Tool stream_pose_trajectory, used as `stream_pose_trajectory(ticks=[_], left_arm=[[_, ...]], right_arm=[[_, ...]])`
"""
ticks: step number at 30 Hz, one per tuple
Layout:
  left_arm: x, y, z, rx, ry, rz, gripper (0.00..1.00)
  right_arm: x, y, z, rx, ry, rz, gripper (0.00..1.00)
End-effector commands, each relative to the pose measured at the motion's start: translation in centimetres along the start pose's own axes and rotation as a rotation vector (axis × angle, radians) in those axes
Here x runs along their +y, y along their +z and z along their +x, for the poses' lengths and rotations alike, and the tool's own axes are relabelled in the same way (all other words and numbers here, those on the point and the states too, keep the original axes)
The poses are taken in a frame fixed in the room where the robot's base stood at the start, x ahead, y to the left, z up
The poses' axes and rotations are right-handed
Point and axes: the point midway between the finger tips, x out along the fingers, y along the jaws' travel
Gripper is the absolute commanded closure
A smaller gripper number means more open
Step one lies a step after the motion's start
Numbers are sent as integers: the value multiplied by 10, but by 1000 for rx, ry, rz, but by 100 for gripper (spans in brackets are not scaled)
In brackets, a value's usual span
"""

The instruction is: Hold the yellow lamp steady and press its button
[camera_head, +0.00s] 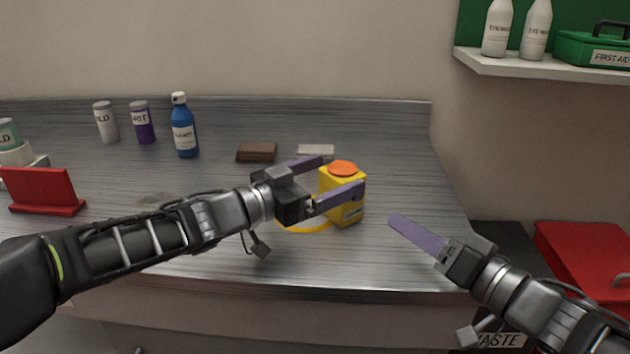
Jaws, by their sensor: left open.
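The yellow lamp (352,211) stands upright on the metal bench. Its orange-red top (342,168) faces up, and a yellow loop lies on the bench at its left. My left gripper (342,175) is open, with one purple finger in front of the lamp and the other behind its left top edge. Whether the fingers touch the lamp cannot be told. My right gripper (392,217) is to the right of the lamp, apart from it, pointing toward it. Only one purple finger shows, so its opening cannot be told. Which part of the lamp is the button is not clear.
Brown (257,152) and grey (316,151) blocks lie behind the lamp. A blue bottle (184,138), several other containers and a red stand (40,189) are at left. A red bin (585,255) stands beyond the metal bench's (300,272) right edge. The bench right of the lamp is clear.

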Motion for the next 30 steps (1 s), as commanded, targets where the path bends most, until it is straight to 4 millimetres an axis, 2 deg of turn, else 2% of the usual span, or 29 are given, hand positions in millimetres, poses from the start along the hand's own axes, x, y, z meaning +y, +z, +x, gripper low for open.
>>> stream_pose_trajectory(ticks=[3,7,18,30], left_arm=[[1,1,19,0,2,-2,6],[1,0,33,0,2,-2,6],[0,0,39,1,0,-1,6],[0,0,39,0,0,-1,38]], right_arm=[[0,0,0,0,0,0,64],[0,0,0,0,0,0,64],[0,0,0,0,0,0,64],[0,0,0,0,0,0,64]])
